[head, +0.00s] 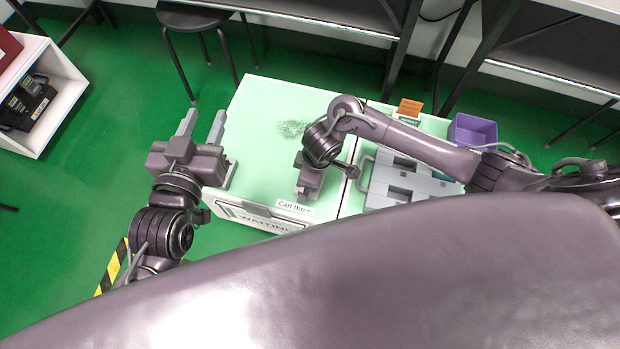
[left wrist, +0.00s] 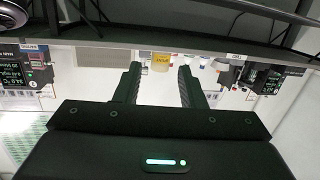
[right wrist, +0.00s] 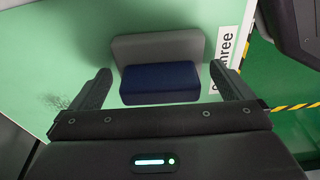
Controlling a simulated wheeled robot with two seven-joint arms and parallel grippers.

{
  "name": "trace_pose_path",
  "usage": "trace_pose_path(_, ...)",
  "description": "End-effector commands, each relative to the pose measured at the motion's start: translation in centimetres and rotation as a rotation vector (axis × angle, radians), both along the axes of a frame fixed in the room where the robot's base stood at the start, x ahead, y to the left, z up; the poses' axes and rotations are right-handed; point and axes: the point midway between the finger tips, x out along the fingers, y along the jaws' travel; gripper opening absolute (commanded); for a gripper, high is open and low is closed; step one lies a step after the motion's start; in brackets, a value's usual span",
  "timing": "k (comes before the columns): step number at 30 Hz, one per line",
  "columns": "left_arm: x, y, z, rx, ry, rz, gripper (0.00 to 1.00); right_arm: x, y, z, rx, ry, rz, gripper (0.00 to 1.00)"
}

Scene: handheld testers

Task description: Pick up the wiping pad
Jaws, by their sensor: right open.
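The wiping pad (right wrist: 160,84) shows in the right wrist view as a small block with a dark blue part and a grey part. It lies on the pale green cart top (right wrist: 80,28) near the "Cart three" label. My right gripper (right wrist: 160,70) is open, with one finger on each side of the pad in the picture; I see no finger touching it. In the head view my right gripper (head: 310,182) is over the cart's front part, and I cannot make out the pad there. My left gripper (head: 204,122) is open and empty, left of the cart.
A speckled dark smudge (head: 292,128) marks the cart top. To the right are a grey case (head: 400,182), a purple bin (head: 472,131) and an orange holder (head: 409,108). A black stool (head: 195,18) stands behind. The green floor on the left is mostly clear.

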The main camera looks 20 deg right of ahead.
Motion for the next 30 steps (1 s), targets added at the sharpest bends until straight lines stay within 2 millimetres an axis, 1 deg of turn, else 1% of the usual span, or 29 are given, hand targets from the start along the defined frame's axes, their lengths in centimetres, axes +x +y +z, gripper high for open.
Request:
trace_pose_path(2, 0.0, 0.0, 0.0, 0.0, 0.001, 0.0, 0.36, 0.0, 0.0, 0.0, 0.0, 0.0, 0.0, 1.0)
trace_pose_path(9, 0.0, 0.0, 0.0, 0.001, 0.002, 0.0, 0.36, 0.0, 0.0, 0.0, 0.0, 0.0, 0.0, 0.69)
trace_pose_path(12, 0.0, 0.0, 0.0, 0.001, 0.002, 0.0, 0.36, 0.0, 0.0, 0.0, 0.001, -0.001, 0.0, 0.58)
trace_pose_path(17, 0.0, 0.0, 0.0, 0.001, 0.002, 0.0, 0.36, 0.0, 0.0, 0.0, 0.001, -0.001, 0.0, 0.57)
trace_pose_path(23, -0.2, 0.0, -0.6, 0.01, 0.026, -0.001, 0.36, 0.0, 0.0, 0.2, 0.0, -0.001, 0.0, 0.57)
trace_pose_path(26, -0.4, 0.0, -1.5, 0.025, 0.064, -0.003, 0.36, 0.0, 0.0, 0.5, 0.0, -0.001, -0.001, 0.57)
trace_pose_path(30, -1.2, 0.1, -3.5, 0.063, 0.155, -0.009, 0.36, 0.1, 0.0, 1.0, 0.001, -0.002, -0.001, 0.57)
